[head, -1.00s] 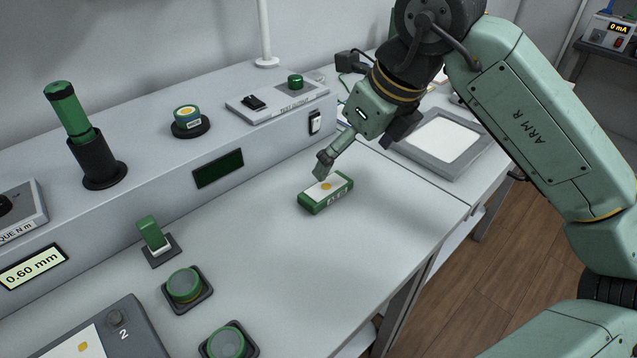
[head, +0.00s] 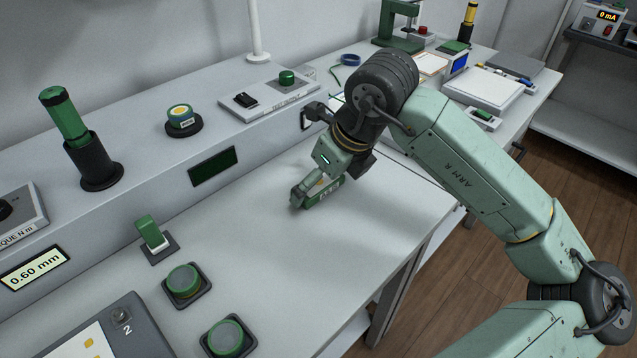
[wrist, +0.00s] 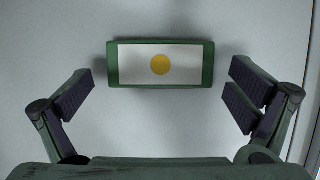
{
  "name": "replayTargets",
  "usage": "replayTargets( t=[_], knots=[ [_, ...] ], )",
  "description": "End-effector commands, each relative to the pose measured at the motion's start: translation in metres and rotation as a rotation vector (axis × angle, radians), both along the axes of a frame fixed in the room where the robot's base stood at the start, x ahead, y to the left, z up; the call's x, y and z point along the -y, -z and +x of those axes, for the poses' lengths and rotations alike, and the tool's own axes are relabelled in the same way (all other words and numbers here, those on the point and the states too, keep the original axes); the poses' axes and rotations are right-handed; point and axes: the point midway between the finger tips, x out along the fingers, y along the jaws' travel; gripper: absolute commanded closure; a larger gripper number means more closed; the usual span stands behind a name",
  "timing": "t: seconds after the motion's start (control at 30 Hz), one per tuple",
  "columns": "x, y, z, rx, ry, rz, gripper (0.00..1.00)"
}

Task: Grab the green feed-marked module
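The green module (head: 325,193) lies flat on the bench top, with a white top face and a yellow dot. My gripper (head: 312,190) is right above it in the head view and hides part of it. In the wrist view the module (wrist: 160,80) lies crosswise, a little beyond the fingertips, with its whole top face showing. My gripper (wrist: 160,95) is open, one finger on each side, and neither finger touches the module. I cannot read any feed marking from here.
A green rocker switch (head: 150,233) and two round green buttons (head: 183,281) (head: 227,337) stand to the left on the bench. A raised console (head: 245,140) runs behind. The bench top right of the buttons is clear. A second table with a white tray (head: 488,90) stands beyond.

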Motion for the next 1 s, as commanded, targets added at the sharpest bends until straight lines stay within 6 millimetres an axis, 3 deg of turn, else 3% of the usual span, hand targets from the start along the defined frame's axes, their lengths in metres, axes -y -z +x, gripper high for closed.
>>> replayTargets(
  t=[0.7, 1.0],
  knots=[
    [0.0001, -0.0004, 0.0, 0.0, 0.0, 0.0, 0.47],
    [0.0006, -0.0068, 0.0008, 0.002, 0.001, -0.002, 0.47]
  ],
)
